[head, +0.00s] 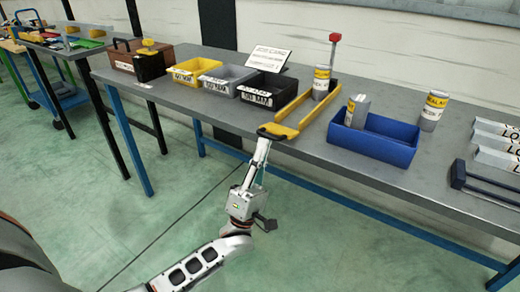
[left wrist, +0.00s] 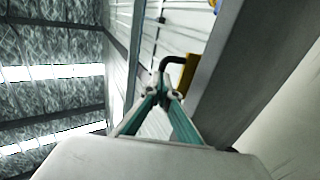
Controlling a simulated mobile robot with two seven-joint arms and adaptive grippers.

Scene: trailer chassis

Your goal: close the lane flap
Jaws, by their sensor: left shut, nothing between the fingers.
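The lane is a pair of yellow rails (head: 303,112) on the table, running back from the front edge, with a grey can (head: 321,83) between them. The lane flap (head: 277,130) is at the lane's front end, yellow with a dark handle. How far it stands open is hard to tell. My left gripper (head: 264,139) is shut and empty, its fingertips at or just under the flap's handle. In the left wrist view, the shut fingertips (left wrist: 167,92) are close to a dark bent handle (left wrist: 173,62) and a yellow part (left wrist: 187,73). Whether they touch is unclear.
A blue bin (head: 372,146) with a can stands right of the lane; another can (head: 433,110) is behind it. Yellow, grey and black bins (head: 265,91) stand left. A red-topped post (head: 335,38) rises at the lane's far end. The floor before the table is clear.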

